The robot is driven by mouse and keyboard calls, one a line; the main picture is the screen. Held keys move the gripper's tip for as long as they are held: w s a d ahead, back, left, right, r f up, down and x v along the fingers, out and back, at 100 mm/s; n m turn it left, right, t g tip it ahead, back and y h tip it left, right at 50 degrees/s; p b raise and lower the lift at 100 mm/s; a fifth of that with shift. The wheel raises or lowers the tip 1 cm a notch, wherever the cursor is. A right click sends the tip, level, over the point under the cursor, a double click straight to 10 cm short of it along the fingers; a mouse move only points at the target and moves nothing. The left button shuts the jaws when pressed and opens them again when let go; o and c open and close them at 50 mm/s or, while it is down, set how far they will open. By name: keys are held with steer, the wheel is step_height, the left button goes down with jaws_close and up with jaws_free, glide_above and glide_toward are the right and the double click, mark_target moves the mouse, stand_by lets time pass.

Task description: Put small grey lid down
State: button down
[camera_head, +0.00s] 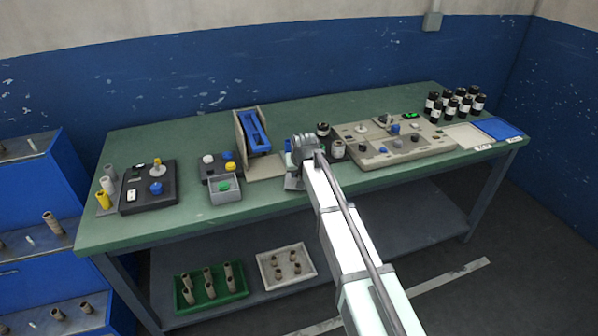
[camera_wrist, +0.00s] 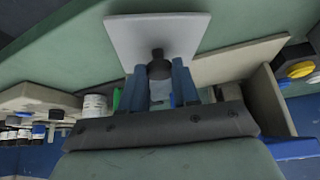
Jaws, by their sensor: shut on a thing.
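The small grey lid (camera_wrist: 155,28) is a flat, light grey square plate with a dark round knob (camera_wrist: 159,66). In the wrist view my gripper (camera_wrist: 161,74) is shut on the knob between its two blue fingers, with the plate beyond the fingertips. In the head view my gripper (camera_head: 294,182) is over the front middle of the green table (camera_head: 290,198), just right of the beige tray. The arm largely hides the lid there. Whether the lid touches the table cannot be told.
The upright-walled beige tray (camera_head: 267,168) with a blue part stands left of my gripper. Jars (camera_head: 338,150) and a beige panel (camera_head: 365,162) with knobs stand to the right. A small grey box (camera_head: 225,196) with green inside is further left.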

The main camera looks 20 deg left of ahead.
steer(key=shift+f, duration=0.2)
steer(key=c, duration=0.8)
jaws_free()
steer(key=shift+d+r, duration=0.1)
steer(key=shift+r, duration=0.4)
steer(key=v, duration=1.1)
steer(key=shift+s+r, duration=0.2)
steer(key=shift+r, duration=0.05)
steer(key=shift+d, duration=0.1)
